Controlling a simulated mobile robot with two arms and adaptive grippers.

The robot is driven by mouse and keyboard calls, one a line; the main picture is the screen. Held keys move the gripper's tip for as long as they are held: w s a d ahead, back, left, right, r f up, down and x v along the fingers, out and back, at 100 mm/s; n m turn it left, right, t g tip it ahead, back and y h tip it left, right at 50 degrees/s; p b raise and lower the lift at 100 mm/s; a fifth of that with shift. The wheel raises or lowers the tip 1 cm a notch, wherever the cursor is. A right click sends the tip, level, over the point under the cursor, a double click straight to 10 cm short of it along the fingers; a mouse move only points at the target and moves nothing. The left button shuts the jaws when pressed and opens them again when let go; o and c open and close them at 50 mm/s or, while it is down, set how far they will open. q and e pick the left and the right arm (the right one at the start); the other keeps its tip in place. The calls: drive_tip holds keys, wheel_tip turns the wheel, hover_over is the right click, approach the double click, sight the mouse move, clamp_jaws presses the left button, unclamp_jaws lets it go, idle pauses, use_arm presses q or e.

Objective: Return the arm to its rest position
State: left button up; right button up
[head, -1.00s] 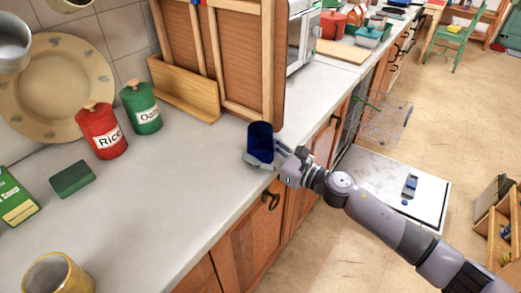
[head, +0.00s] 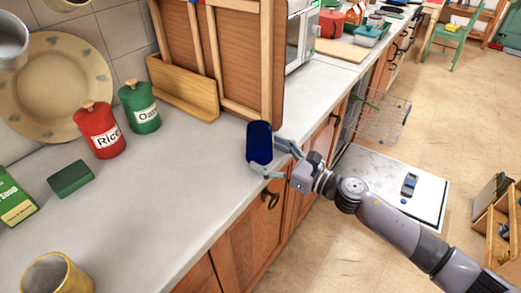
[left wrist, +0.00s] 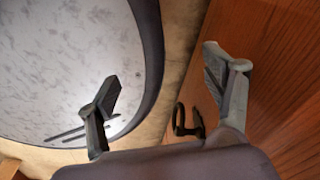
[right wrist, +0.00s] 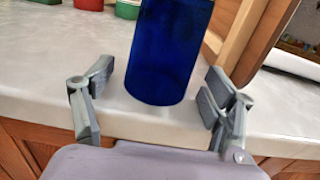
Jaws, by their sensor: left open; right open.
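My right gripper (head: 277,158) is open at the counter's front edge, its fingers pointing at a dark blue cup (head: 259,142) that stands upright on the counter. In the right wrist view the blue cup (right wrist: 168,50) stands beyond the open fingertips (right wrist: 158,90), with no finger closed on it. My left gripper does not show in the head view. In the left wrist view my left gripper (left wrist: 165,75) is open and empty, in front of a wooden cabinet front and a pale round surface.
The grey counter (head: 150,200) holds a red Rice canister (head: 100,132), a green Oats canister (head: 140,108), a green block (head: 71,178) and a yellow-rimmed mug (head: 55,275). A wooden rack (head: 185,88) stands behind the cup. An open dishwasher door (head: 390,185) lies low at the right.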

drive_tip(key=v, duration=0.9)
drive_tip(key=w+d+f+m+t+h, duration=0.1)
drive_tip(key=d+f+m+h, duration=0.4)
drive_tip(key=f+m, duration=0.6)
drive_tip(key=w+d+f+m+t+h, duration=0.2)
drive_tip(key=d+f+m+h, duration=0.3)
drive_tip(key=f+m, duration=0.6)
drive_tip(key=s+d+f+m+g+h, duration=0.1)
drive_tip(key=s+d+f+m, duration=0.15)
drive_tip(key=f, duration=0.35)
drive_tip(key=s+d+f+m+g+h, duration=0.1)
drive_tip(key=s+d+f+m, duration=0.2)
drive_tip(key=f, duration=0.4)
drive_tip(key=s+d+f+m+g+h, duration=0.1)
drive_tip(key=s+d+f+m+g, duration=0.1)
drive_tip(key=s+f+m, duration=0.5)
drive_tip(key=s+a+f+m+g, duration=0.1)
drive_tip(key=s+f+m+g, duration=0.2)
drive_tip(key=s, duration=0.9)
drive_tip(key=s+a+f+m+g+h, duration=0.1)
drive_tip(key=s+f+m+g, duration=0.1)
drive_tip(key=s+f, duration=0.6)
drive_tip(key=s+a+f+m+g, duration=0.2)
drive_tip(key=s+f+m, duration=0.3)
drive_tip(key=s, duration=1.1)
drive_tip(key=shift+s+f+g+h, duration=0.3)
drive_tip(key=shift+s+f+g, duration=0.1)
drive_tip(key=shift+f+g, duration=0.4)
drive_tip(key=shift+w+d, duration=0.1)
